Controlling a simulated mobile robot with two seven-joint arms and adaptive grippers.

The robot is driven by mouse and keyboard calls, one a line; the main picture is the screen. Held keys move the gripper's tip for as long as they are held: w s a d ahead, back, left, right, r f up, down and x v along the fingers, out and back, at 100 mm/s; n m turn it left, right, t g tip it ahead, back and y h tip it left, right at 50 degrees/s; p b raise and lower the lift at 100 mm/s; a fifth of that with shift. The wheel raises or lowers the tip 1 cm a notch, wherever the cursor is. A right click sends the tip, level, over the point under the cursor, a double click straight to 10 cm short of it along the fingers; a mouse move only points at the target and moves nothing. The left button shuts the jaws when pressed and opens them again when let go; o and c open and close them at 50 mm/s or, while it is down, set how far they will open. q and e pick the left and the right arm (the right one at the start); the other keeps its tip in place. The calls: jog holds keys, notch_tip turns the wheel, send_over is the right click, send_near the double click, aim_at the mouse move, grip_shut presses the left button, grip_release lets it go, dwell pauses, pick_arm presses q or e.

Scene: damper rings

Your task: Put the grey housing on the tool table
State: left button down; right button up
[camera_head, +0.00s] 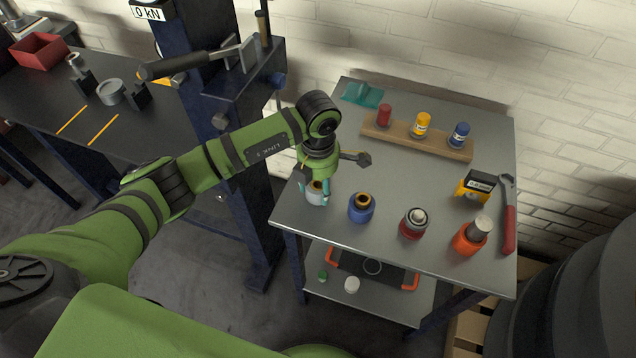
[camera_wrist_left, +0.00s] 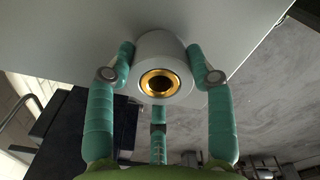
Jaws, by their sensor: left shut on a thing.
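The grey housing (camera_head: 315,196) is a short light-grey cylinder with a gold-rimmed bore. It is upright at the front left corner of the grey metal tool table (camera_head: 330,228). My left gripper (camera_head: 315,187) is over it with its teal fingers around its sides. In the left wrist view the housing (camera_wrist_left: 165,52) sits between the fingers, and the gripper (camera_wrist_left: 161,75) is shut on it. The table top shows behind it there. I cannot tell whether its underside touches the table. My right gripper is not in view.
A blue housing (camera_head: 361,209), a red-based housing (camera_head: 413,224) and an orange one (camera_head: 469,237) stand along the front. A wooden rack (camera_head: 395,138) with three small bottles stands behind. A yellow gauge box (camera_head: 474,187) and red-handled tool (camera_head: 509,225) lie right. A press column (camera_head: 215,130) stands left.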

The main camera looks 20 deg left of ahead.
pick_arm(q)
jog(key=shift+w+f, duration=0.1)
jog(key=shift+f, duration=0.1)
jog(key=shift+c, duration=1.8)
grip_release()
notch_tip(320, 180, up, 12)
jog(key=shift+c, duration=0.4)
grip_shut()
